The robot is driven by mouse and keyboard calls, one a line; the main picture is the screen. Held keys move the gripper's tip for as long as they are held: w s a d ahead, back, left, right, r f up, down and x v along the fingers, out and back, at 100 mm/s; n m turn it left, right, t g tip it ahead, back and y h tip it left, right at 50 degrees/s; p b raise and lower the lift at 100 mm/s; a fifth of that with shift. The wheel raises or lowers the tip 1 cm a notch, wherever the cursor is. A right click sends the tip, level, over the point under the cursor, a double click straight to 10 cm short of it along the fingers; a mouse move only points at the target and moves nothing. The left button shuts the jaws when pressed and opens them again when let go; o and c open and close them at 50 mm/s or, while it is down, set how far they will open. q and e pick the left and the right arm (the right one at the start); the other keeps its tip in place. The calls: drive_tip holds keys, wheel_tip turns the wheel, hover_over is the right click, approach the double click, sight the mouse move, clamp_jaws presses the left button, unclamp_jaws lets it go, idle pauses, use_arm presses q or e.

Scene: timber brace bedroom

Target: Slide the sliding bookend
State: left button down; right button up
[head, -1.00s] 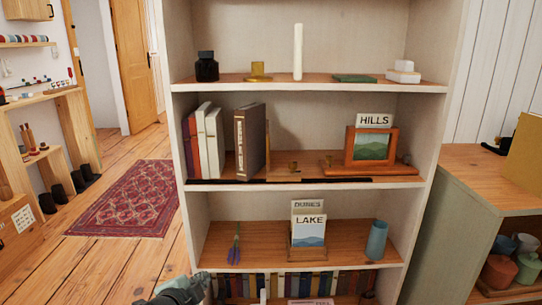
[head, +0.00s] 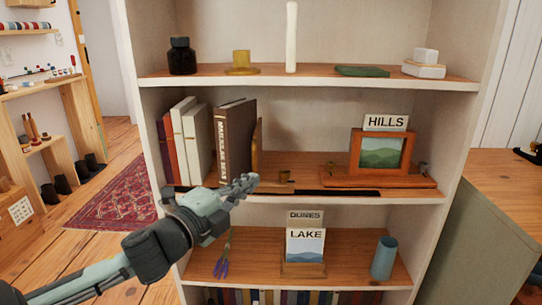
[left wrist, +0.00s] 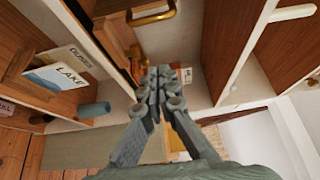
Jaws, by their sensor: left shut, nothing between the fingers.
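The sliding bookend looks to be the upright wooden panel (head: 257,148) on the middle shelf, just right of the thick brown book (head: 234,142). A small brass piece (head: 284,175) sits on the shelf to its right. A dark slot (head: 337,193) runs along the shelf's front edge. My left gripper (head: 250,181) is shut and empty, in front of that edge below the panel; it appears apart from it. In the left wrist view the shut fingers (left wrist: 162,74) point toward the shelf, with a brass loop (left wrist: 152,15) beyond them. My right gripper is not in view.
Several books (head: 184,142) stand at the left of the middle shelf. A framed HILLS picture (head: 380,152) on a wooden base stands at the right. The shelf below holds a LAKE card (head: 305,246) and a blue cup (head: 384,258). Shelf stretch between brass piece and picture is mostly clear.

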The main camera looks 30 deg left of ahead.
use_arm(q)
drive_tip(key=w+a, duration=0.3)
drive_tip(key=w, duration=0.5)
drive_tip(key=shift+a+p, duration=0.4)
drive_tip(key=shift+p, duration=0.05)
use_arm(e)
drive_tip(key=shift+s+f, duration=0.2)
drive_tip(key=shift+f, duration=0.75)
use_arm(q)
drive_tip(key=shift+w+r, duration=0.1)
drive_tip(key=shift+a, duration=0.1)
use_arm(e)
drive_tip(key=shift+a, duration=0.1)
